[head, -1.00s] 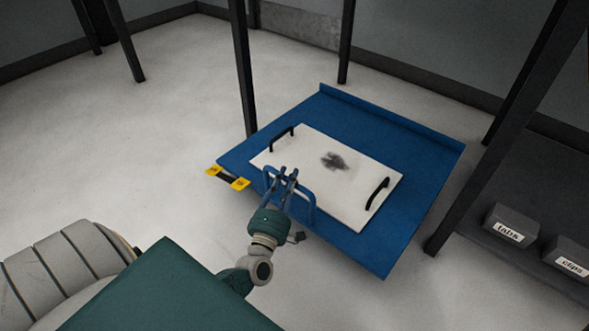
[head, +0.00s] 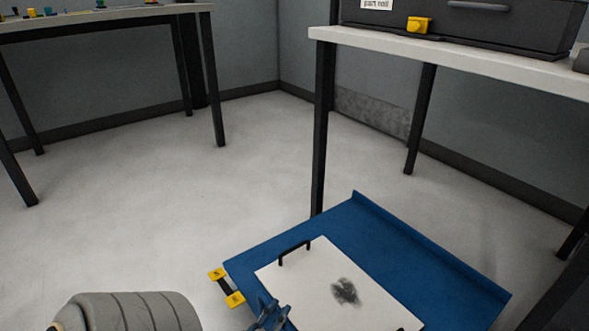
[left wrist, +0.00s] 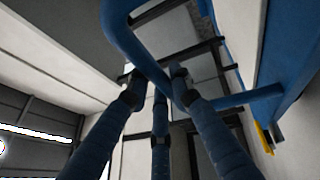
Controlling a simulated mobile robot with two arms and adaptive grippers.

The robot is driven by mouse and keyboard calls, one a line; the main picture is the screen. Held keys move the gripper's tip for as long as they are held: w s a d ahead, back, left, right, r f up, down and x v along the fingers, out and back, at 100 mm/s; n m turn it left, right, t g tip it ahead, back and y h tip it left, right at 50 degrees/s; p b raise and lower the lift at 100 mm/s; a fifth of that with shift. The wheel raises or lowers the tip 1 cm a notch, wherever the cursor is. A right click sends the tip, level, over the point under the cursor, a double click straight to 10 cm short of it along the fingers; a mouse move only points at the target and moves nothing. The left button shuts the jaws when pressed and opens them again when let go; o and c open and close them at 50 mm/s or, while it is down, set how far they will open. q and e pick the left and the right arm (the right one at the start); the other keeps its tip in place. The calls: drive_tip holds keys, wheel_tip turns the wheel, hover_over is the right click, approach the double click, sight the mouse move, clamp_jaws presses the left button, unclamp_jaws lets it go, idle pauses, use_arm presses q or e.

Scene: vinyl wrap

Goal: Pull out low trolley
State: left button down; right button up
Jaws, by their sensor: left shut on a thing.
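The low blue trolley (head: 420,255) stands on the floor at the lower right of the head view, partly in front of the bench's near leg. A white board (head: 300,292) with a dark smudge and black handles lies on its deck. My left gripper (head: 268,316) is at the bottom edge of the head view, at the trolley's near side. In the left wrist view its fingers (left wrist: 158,86) are shut around the trolley's blue bar handle (left wrist: 125,40). The handle is mostly out of the head view. My right gripper is not in view.
The bench (head: 450,53) has black legs and carries a dark case with a yellow latch. Yellow-ended blocks (head: 217,273) sit at the trolley's left corner. Floor at left is clear up to another table (head: 110,18).

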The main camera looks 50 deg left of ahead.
use_arm(q)
drive_tip(key=shift+s+d, duration=0.1)
drive_tip(key=shift+s, duration=0.85)
drive_tip(key=c, duration=1.5)
unclamp_jaws()
drive_tip(key=shift+r, duration=0.1)
